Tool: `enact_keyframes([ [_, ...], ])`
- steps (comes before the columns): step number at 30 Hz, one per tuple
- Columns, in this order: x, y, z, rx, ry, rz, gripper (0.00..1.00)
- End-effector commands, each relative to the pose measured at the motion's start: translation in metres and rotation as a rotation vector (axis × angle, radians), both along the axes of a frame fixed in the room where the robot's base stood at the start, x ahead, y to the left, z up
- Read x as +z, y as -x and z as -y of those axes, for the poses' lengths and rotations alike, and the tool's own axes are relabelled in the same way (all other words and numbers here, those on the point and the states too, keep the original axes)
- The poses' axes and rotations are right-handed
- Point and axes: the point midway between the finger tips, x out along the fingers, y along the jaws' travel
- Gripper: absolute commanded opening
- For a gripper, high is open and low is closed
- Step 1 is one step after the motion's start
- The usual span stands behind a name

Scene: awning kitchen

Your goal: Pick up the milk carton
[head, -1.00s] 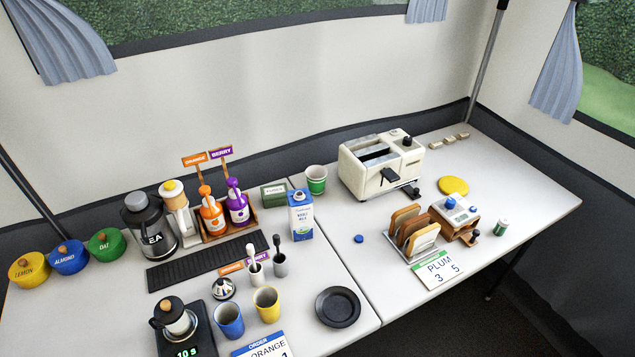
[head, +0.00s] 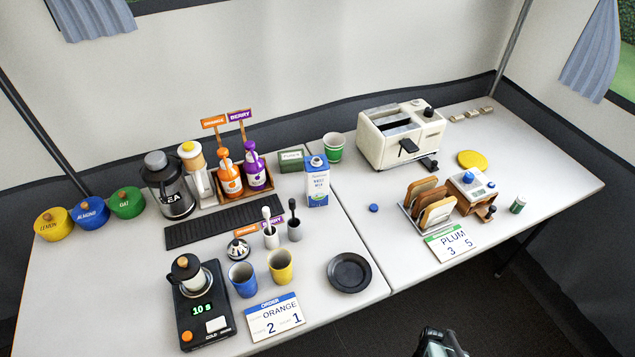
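The milk carton (head: 317,184) is white and blue and stands upright near the middle of the table, close to the seam between the two tabletops. My gripper (head: 440,343) shows only in part at the bottom edge of the head view, in front of the table and far from the carton. Its fingers cannot be made out, so I cannot tell whether it is open or shut. Nothing covers the carton.
A green cup (head: 334,147) and a green box (head: 291,161) stand close behind the carton. The syrup bottles (head: 229,175) are to its left and a toaster (head: 400,135) to its right. Stirrer holders (head: 294,229) stand in front-left. A dark plate (head: 349,272) lies in front; the tabletop between is clear.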

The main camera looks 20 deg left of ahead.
Motion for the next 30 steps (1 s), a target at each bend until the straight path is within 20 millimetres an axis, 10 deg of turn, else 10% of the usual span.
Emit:
enact_keyframes([
  [7,0.0,0.0,0.0,0.0,0.0,0.0,0.43],
  [25,0.0,0.0,0.0,0.0,0.0,0.0,1.0],
  [30,0.0,0.0,0.0,0.0,0.0,0.0,1.0],
])
